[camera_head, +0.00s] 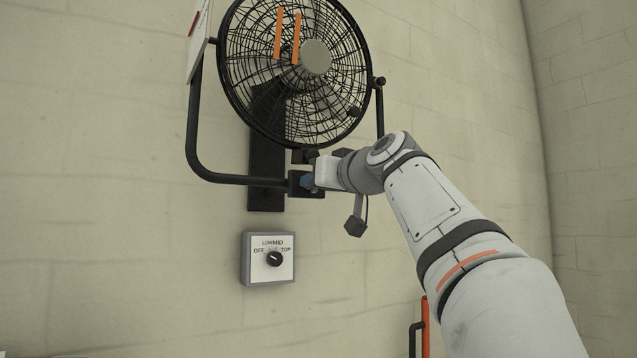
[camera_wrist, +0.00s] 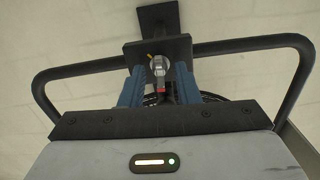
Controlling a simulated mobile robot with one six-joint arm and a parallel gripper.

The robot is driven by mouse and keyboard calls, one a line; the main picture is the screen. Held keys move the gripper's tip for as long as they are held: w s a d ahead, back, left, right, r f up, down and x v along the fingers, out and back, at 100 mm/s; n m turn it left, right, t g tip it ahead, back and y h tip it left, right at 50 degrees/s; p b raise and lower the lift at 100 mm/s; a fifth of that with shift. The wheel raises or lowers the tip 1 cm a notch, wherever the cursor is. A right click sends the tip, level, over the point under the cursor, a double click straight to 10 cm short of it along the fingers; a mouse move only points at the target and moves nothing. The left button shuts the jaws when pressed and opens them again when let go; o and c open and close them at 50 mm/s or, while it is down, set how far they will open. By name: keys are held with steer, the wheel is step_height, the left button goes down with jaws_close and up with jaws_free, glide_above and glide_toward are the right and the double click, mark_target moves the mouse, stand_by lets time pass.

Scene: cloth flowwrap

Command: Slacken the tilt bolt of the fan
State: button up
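The fan (camera_head: 316,57) has a round black wire cage and a grey hub, in a black tube yoke (camera_head: 192,130) on the wall. My gripper (camera_head: 307,181) is at the bracket block below the cage. In the wrist view its blue fingers (camera_wrist: 159,77) are spread, one on each side of a small grey bolt-like piece (camera_wrist: 158,64) with red and yellow marks, with gaps visible. The far side of the block is hidden.
A black wall plate (camera_head: 266,195) stands behind the yoke. Below is a switch box (camera_head: 245,262) with a dial marked OFF, LOW, MID, TOP. Orange streamers (camera_head: 279,35) hang before the cage. A red-orange bar (camera_head: 425,325) is at the lower right.

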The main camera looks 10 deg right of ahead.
steer(key=shift+s, duration=0.1)
steer(key=v, duration=0.7)
steer(key=shift+s, duration=0.25)
steer(key=shift+r, duration=0.1)
step_height(320, 180, down, 12)
steer(key=s+a+m+g+h+p, duration=0.25)
steer(key=g+p, duration=0.55)
steer(key=p, duration=1.2)
steer(key=s+f+g+h+p, duration=0.1)
steer(key=s+f+g+p, duration=0.2)
steer(key=s+f+p, duration=0.2)
steer(key=s+f+g+h+p, duration=0.2)
steer(key=s+f+p, duration=0.3)
steer(key=s+p, duration=0.6)
steer(key=shift+s+f+g, duration=0.25)
steer(key=shift+s+g, duration=0.55)
steer(key=shift+s, duration=0.1)
